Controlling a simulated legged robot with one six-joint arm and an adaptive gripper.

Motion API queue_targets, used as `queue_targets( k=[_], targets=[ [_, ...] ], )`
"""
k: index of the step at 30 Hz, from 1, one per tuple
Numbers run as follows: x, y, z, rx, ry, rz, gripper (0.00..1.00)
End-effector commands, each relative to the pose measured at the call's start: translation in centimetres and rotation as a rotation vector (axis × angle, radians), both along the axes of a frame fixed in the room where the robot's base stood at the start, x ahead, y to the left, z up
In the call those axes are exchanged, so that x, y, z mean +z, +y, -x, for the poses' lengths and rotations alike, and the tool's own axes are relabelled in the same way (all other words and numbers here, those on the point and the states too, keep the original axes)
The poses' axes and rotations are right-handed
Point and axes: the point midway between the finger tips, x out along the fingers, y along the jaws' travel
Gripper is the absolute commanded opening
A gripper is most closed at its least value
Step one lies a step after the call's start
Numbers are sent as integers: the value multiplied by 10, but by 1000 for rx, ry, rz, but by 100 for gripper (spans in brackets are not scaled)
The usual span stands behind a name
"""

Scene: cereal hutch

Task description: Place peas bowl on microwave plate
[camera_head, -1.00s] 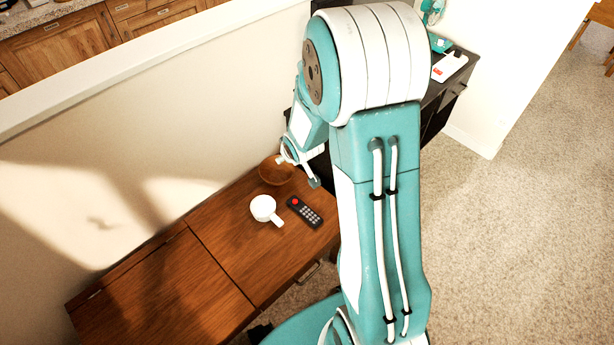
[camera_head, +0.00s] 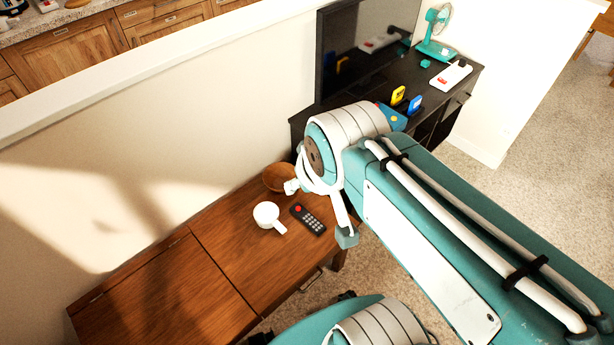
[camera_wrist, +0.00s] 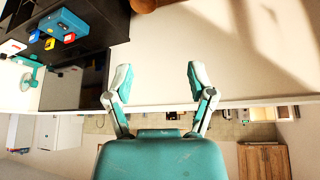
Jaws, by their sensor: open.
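A brown bowl (camera_head: 279,177) stands at the back right of the wooden table in the head view, partly hidden by my arm. I cannot see peas in it. A white cup-like vessel with a handle (camera_head: 267,214) stands in front of it. No microwave plate can be made out in either view. My gripper (camera_wrist: 157,80) is open and empty in the wrist view, with its two fingers spread against the pale wall. In the head view my folded arm end is close to the bowl, and I cannot tell the gap between them.
A black remote (camera_head: 308,219) lies beside the white vessel on the wooden table (camera_head: 160,290). The table's left part is clear.

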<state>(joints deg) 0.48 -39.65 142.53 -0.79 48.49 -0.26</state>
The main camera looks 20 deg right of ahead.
Motion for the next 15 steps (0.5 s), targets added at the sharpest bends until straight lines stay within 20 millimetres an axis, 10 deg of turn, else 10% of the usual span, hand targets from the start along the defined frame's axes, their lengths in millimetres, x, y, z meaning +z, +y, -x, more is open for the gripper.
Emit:
queue_targets(
  k=[7,15],
  targets=[
    [1,2,8,0,9,-8,77],
    [-21,-15,-69,6,-16,53,77]
  ],
)
